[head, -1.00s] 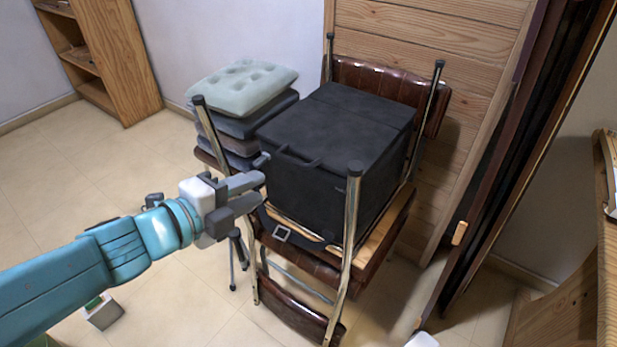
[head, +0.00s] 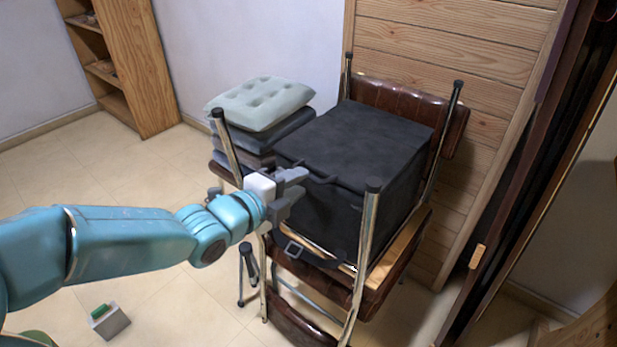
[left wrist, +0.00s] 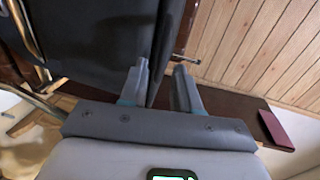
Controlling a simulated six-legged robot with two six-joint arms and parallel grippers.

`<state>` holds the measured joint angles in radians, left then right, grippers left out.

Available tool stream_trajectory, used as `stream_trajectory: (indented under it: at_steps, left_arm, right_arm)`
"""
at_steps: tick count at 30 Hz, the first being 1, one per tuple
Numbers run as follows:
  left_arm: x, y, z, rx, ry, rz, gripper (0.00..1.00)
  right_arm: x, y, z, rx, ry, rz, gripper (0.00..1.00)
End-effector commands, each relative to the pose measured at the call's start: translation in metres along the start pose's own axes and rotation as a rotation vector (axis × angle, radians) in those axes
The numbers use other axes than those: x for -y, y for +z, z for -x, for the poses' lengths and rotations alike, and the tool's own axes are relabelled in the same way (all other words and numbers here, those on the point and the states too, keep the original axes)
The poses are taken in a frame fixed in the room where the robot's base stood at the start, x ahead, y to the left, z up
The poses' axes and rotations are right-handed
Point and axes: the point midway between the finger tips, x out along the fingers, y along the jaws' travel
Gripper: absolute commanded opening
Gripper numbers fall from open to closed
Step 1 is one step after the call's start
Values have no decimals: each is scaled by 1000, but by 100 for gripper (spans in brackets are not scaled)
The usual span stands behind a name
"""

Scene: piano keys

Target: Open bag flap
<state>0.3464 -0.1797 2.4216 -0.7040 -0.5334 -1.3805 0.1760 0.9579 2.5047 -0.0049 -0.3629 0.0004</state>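The black box-shaped bag (head: 385,150) sits on an upturned chair. Its flat top flap (head: 365,130) lies closed, with a dark loop handle (head: 320,178) along the front edge. A strap with a buckle (head: 293,250) hangs at the lower front. My left gripper (head: 303,183) is at the front left of the bag, close to the flap's edge and handle. In the left wrist view, the two fingers (left wrist: 162,68) stand apart and the bag's dark edge (left wrist: 163,45) runs past the gap between them. I cannot tell whether they touch it. My right gripper is not in view.
The chair's metal legs (head: 368,235) rise around the bag, one close to my left gripper. Stacked cushions (head: 262,103) stand behind left. A wooden panel (head: 440,60) is behind the bag. Open floor (head: 165,290) lies at the front left.

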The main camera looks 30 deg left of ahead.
Motion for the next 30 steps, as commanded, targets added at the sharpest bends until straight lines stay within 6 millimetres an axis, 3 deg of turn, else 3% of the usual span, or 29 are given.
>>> stream_trajectory:
  at_steps: [3,7,19,22,30]
  left_arm:
    - [-2,-1,-24,-2,1,1,31]
    - [0,0,-39,1,0,0,31]
    - [1,1,-47,2,-1,0,31]
    - [1,1,-47,2,-1,0,0]
    - [4,1,-46,2,4,0,0]
  right_arm:
    - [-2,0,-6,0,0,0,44]
    - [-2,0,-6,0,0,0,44]
    - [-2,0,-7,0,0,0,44]
    - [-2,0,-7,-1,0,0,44]
    - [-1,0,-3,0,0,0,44]
